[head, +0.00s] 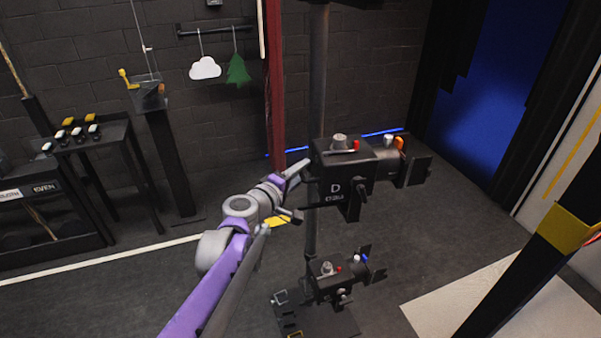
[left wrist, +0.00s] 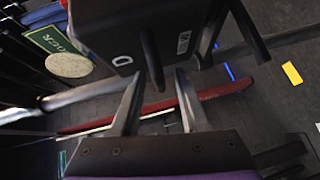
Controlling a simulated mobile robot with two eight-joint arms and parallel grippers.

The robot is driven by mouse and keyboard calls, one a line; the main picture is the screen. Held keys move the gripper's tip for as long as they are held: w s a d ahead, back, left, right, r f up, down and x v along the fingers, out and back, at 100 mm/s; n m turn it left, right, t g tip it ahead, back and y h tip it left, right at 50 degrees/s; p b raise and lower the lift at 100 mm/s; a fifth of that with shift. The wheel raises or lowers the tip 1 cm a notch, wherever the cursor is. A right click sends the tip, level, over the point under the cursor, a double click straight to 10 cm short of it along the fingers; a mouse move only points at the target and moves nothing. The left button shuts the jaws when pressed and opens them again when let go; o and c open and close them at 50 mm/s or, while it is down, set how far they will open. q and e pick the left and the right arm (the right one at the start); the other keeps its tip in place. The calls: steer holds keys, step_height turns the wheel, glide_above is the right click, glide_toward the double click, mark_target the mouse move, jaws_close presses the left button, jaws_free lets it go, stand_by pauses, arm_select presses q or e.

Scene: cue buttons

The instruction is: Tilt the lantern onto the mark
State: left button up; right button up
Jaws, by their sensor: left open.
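The upper lantern (head: 335,172), a black box marked D, is mounted on a dark vertical pole, with a knob on top and flaps at its right. In the left wrist view the lantern (left wrist: 125,38) fills the top, with a dark handle (left wrist: 151,62) hanging from it. My left gripper (head: 298,192) is open at the lantern's left side. In the left wrist view its fingertips (left wrist: 159,74) lie either side of the handle; contact cannot be told. A yellow patch (head: 277,222) is on the floor; which mark is meant cannot be told. My right gripper is not in view.
A second lantern (head: 330,283) sits lower on the pole. A red post (head: 273,80) stands behind. A button stand (head: 85,140) is at left. A black post with a yellow band (head: 567,227) crosses the right. Floor is open right of the pole.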

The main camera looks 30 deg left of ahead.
arm_select(q)
jaws_close()
stand_by(1.5)
